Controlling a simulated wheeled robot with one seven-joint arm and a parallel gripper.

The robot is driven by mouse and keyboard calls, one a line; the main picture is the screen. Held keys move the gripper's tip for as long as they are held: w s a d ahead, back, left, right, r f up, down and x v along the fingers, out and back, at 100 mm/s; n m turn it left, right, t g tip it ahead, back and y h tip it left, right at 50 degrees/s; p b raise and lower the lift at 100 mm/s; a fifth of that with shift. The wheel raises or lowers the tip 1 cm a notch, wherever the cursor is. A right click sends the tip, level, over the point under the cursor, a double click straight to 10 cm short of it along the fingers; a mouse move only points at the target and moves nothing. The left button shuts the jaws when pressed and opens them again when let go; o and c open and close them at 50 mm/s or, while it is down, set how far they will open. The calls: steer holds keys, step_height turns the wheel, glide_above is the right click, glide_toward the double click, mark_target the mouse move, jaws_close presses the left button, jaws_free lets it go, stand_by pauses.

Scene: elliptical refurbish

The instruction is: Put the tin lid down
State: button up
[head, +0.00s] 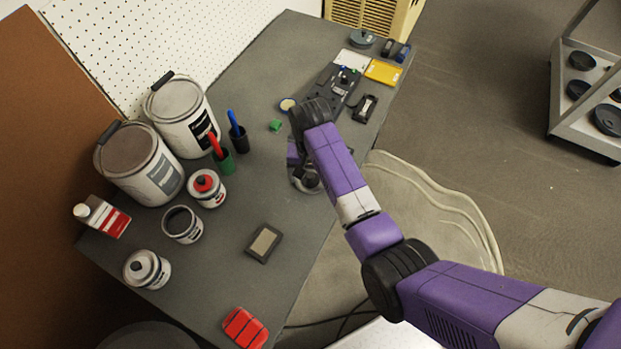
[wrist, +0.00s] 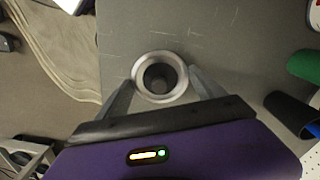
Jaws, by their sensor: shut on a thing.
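The tin lid (wrist: 138,78) is a round, pale metal ring shape with a dark middle, seen face-on in the wrist view. My gripper (wrist: 160,90) is shut on it, with one finger at each side of its rim. The gap between lid and table cannot be judged. An open tin (head: 182,226) with a dark inside stands at the left of the table.
Near the open tin stand a red-topped tin (head: 206,188), another small tin (head: 147,270) and two large paint cans (head: 140,165). Green (head: 224,161) and black (head: 239,140) pen cups stand left of my gripper. A small framed pad (head: 263,243) lies in front; bare table surrounds it.

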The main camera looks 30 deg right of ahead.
mark_target(311, 176)
steer(key=shift+f, duration=1.15)
steer(key=shift+f, duration=0.1)
steer(key=o, duration=1.3)
step_height(311, 176, up, 12)
steer(key=shift+r, duration=0.1)
